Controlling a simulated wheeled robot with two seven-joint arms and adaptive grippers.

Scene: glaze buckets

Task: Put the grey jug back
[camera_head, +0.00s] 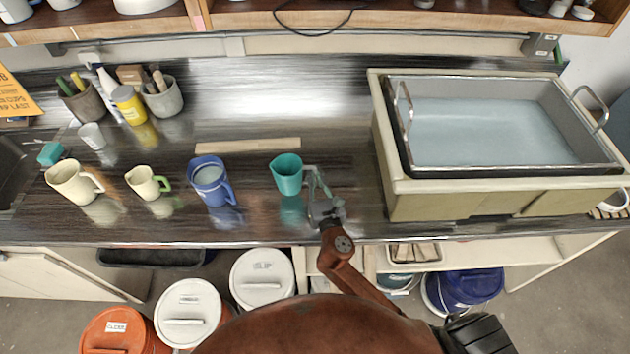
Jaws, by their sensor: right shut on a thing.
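A teal jug (287,174) is at the middle of the dark counter, its handle side to the right. My right gripper (314,180) is shut on it at that side. I cannot tell whether its base touches the counter. To its left stand a blue jug (209,180) with pale grey contents, a small cream jug (143,182) with a green handle, and a larger cream jug (70,181). No jug with a clearly grey body shows. My left gripper is not in view.
A large tub (425,205) with a metal-rimmed basin of pale liquid fills the counter's right. A pale wooden strip (247,145) lies behind the jugs. Tool pots (163,100), a yellow bottle (128,106) and a small grey cup (92,136) stand at back left. Lidded buckets (188,312) are below.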

